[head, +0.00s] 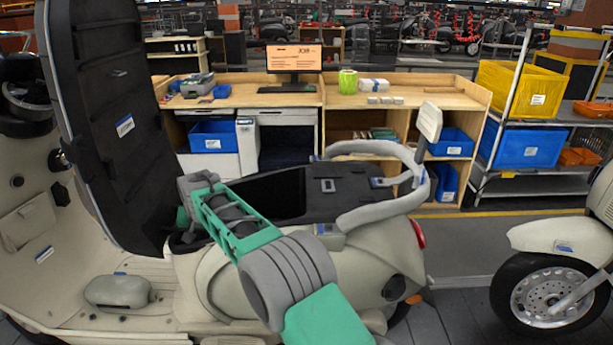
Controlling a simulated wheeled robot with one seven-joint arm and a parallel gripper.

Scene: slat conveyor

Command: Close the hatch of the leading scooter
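A cream scooter (360,275) fills the left and middle of the head view. Its hatch, a long dark panel (118,110) with its black ribbed underside showing, stands raised and nearly upright at the left. The storage opening (275,195) below and to the right of it is uncovered. My arm reaches up from the bottom middle, across the scooter's side. My gripper (187,205) is at the left end of the opening, near the foot of the hatch. Its fingers are mostly hidden, so I cannot tell whether it touches the hatch or is open or shut.
A second cream scooter (560,240) shows partly at the right edge, with floor between the two. A wooden workbench (440,90) with a monitor (294,58) and blue bins stands behind. A shelf cart (490,185) with yellow and blue crates stands at the right. The scooter's grab rail (385,213) rises at the rear.

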